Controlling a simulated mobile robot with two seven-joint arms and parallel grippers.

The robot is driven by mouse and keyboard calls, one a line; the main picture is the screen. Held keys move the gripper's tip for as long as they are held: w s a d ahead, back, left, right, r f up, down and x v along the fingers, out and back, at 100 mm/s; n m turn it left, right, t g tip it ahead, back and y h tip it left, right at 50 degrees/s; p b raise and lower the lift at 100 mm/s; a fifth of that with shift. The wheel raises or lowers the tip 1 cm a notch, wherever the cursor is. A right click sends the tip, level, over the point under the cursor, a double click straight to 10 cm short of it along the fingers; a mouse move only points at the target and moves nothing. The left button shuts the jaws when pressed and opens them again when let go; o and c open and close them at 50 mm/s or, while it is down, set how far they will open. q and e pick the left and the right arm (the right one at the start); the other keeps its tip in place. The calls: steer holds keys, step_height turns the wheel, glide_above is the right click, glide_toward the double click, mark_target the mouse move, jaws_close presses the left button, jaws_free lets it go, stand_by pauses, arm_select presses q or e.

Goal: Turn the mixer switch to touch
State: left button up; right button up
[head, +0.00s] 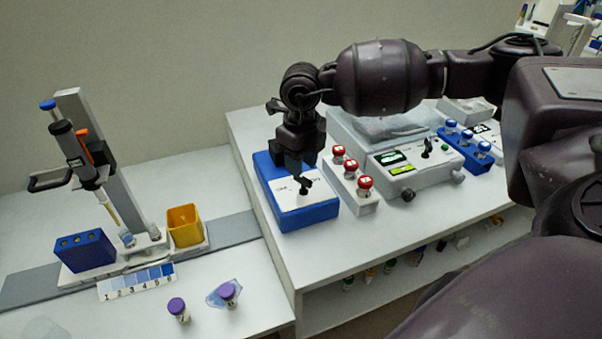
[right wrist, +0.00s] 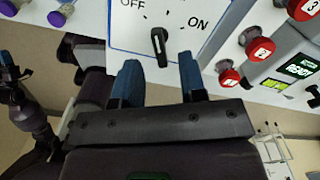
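The mixer is a blue box (head: 309,216) with a white top panel on the raised bench in the head view. In the right wrist view its panel (right wrist: 181,49) reads OFF on the left and ON on the right, with tick marks between. The black switch (right wrist: 158,44) points roughly up and down the picture there; which end is its pointer is unclear. My right gripper (head: 302,172) is over the panel, fingers down. In the right wrist view its blue fingertips (right wrist: 160,78) are apart, with nothing held between them. My left gripper is not clearly shown; dark parts show at that view's left edge.
Red-capped vials in a white block (head: 367,201) stand close right of the mixer, beside a grey device (head: 417,178) with a lit display. A blue rack (head: 468,152) is farther right. The lower left bench holds a pipette stand (head: 80,115), a yellow bin (head: 185,226) and purple-capped vials (head: 178,312).

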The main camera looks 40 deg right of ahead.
mark_target(303, 180)
steer(key=shift+f, duration=1.75)
jaws_close()
